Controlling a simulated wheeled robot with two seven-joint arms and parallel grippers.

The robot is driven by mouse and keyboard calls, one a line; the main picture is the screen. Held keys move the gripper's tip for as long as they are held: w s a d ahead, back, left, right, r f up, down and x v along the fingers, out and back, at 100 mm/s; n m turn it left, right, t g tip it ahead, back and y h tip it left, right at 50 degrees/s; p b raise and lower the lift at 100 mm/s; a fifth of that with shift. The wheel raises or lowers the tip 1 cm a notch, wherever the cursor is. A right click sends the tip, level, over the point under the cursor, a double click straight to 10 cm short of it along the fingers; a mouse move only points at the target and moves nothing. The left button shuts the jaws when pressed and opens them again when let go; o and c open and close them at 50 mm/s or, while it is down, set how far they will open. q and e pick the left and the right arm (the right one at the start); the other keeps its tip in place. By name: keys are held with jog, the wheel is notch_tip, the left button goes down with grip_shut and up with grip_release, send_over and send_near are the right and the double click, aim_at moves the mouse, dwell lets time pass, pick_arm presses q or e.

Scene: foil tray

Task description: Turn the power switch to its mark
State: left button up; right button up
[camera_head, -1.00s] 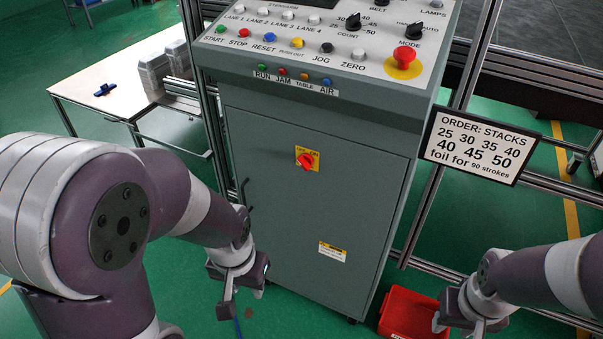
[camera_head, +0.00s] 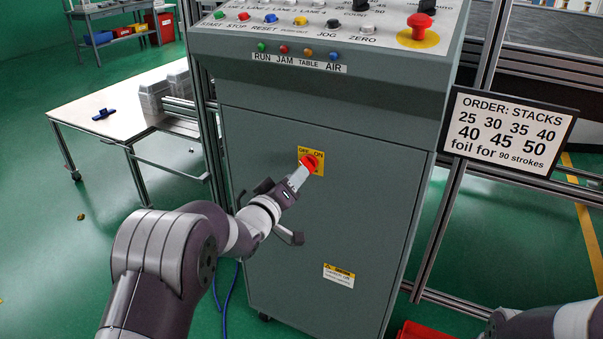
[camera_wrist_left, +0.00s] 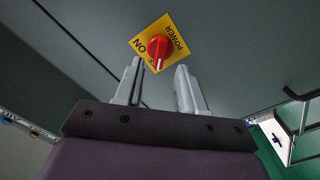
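The power switch is a red rotary knob (camera_head: 311,163) on a yellow plate (camera_head: 318,172) on the grey cabinet door. In the left wrist view the red knob (camera_wrist_left: 159,47) sits on its yellow plate, where "ON" and "POWER" can be read. Its bar stands nearly upright in that picture; I cannot tell exactly which mark it faces. My left gripper (camera_head: 300,178) is at the knob. Its two fingers (camera_wrist_left: 158,82) are open, apart, with the knob ahead between their tips; I see no contact. My right gripper is out of view; only part of its arm shows at the lower right.
The control panel (camera_head: 380,72) with buttons and a red emergency button (camera_head: 419,27) overhangs the door. An order sign (camera_head: 508,130) hangs at right. A red bin (camera_head: 428,332) is on the floor at lower right. A white table (camera_head: 105,122) stands at left.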

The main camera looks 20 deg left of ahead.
aim_at(307, 165)
pick_arm(q)
jog(key=x, duration=0.4)
jog(key=shift+w, duration=0.15)
jog(key=shift+c, duration=0.3)
grip_shut()
